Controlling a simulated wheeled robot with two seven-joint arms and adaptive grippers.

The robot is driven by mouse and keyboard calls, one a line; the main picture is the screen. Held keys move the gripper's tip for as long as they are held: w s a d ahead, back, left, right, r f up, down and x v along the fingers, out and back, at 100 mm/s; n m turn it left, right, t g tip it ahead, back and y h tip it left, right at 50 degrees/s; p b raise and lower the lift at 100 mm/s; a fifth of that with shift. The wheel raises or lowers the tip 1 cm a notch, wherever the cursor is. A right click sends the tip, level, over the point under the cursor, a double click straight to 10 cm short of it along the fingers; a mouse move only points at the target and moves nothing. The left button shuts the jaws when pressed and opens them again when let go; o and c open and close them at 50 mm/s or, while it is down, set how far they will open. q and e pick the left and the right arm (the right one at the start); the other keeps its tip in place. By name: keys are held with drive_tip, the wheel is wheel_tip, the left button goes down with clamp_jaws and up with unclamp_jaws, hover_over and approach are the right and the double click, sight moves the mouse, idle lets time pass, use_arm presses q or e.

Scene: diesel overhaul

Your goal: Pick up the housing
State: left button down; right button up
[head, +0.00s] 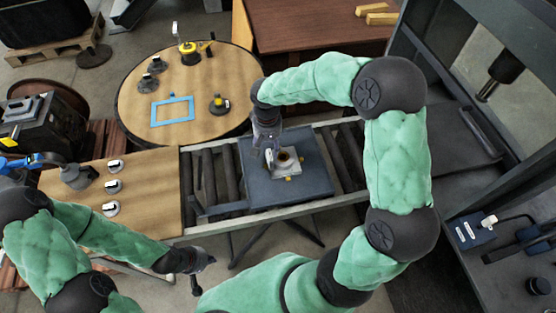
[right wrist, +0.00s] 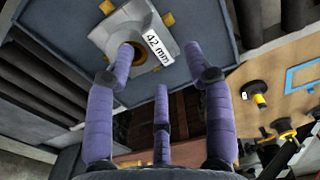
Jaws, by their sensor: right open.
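The housing (head: 291,167) is a light grey block with a round bore, sitting on a dark blue-grey plate (head: 310,188) on the roller conveyor. In the right wrist view the housing (right wrist: 108,32) carries a white label reading "42 mm". My right gripper (head: 270,152) is above the housing, at its left side in the head view. In the right wrist view its purple fingers (right wrist: 165,75) are spread, with the left fingertip overlapping the bore; I cannot tell whether it touches. My left gripper (head: 199,277) hangs empty in front of the wooden table, fingers apart.
The conveyor (head: 228,175) has bare rollers on both sides of the plate. A wooden table (head: 148,190) at left holds several labelled round parts. A round table (head: 150,85) behind carries a blue frame (head: 172,110) and several dark parts. A machine stands at right.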

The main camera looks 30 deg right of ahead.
drive_tip(key=shift+w+d+f+b, duration=0.1)
drive_tip(key=shift+d+f+b, duration=0.15)
drive_tip(key=shift+f, duration=1.25)
drive_tip(key=shift+d+f+b, duration=0.15)
drive_tip(key=shift+f+b, duration=0.1)
drive_tip(key=shift+f, duration=1.25)
clamp_jaws()
drive_tip(key=shift+r, duration=0.15)
